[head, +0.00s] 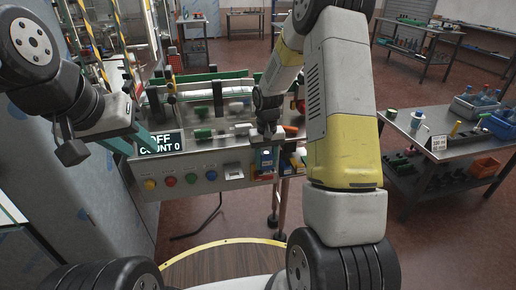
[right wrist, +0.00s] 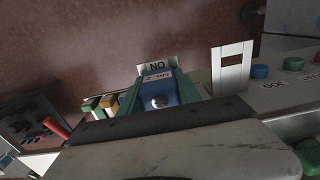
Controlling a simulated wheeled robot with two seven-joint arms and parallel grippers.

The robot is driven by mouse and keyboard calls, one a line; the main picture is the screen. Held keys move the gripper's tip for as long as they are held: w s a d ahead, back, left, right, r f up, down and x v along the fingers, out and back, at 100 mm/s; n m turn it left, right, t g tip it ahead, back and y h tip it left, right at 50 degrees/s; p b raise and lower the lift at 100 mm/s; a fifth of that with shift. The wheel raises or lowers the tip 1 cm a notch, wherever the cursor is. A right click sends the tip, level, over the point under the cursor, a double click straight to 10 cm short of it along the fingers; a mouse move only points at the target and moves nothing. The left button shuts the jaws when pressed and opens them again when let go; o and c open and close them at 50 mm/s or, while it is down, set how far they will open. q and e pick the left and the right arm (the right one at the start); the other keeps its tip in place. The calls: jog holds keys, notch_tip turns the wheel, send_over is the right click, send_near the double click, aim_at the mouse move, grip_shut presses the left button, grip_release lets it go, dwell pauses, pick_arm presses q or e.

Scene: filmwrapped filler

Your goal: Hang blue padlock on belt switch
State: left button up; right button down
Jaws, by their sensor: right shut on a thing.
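The blue padlock (right wrist: 185,90) is between the green fingers of my right gripper (right wrist: 160,105) in the right wrist view, with a white label on its body. In the head view my right gripper (head: 266,142) is low at the right end of the machine's front panel, and the blue padlock (head: 265,160) shows under it. The padlock's shackle cannot be made out. A pale plate with a slot (head: 233,171), perhaps the belt switch, is on the panel left of my right gripper; it also shows in the right wrist view (right wrist: 232,70). My left gripper (head: 138,120) is empty, its teal fingers apart.
Yellow, red, green and blue buttons (head: 191,178) line the panel left of the slotted plate. A display (head: 160,144) reads OFF, COUNT 0. Coloured blocks (head: 290,166) sit right of my right gripper. A side table (head: 466,150) with bins stands at the right.

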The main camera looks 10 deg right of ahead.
aim_at(266, 153)
jog(key=shift+f, duration=0.35)
dwell(1.0)
jog(key=c, duration=0.8)
grip_release()
jog(key=shift+o, duration=0.2)
notch_tip(266, 153, up, 7)
jog(key=shift+r, duration=0.2)
jog(key=s+r+t, duration=0.1)
jog(key=s+r, duration=0.3)
jog(key=r, duration=0.5)
jog(key=s+a+r+t+y, duration=0.1)
jog(key=s+r+t, duration=0.1)
jog(key=s+r, duration=0.4)
jog(key=s+a+r+t+y, duration=0.1)
jog(key=s+r+t, duration=0.2)
jog(key=s, duration=1.1)
notch_tip(266, 153, up, 3)
jog(key=shift+s+r, duration=0.1)
jog(key=shift+s, duration=0.05)
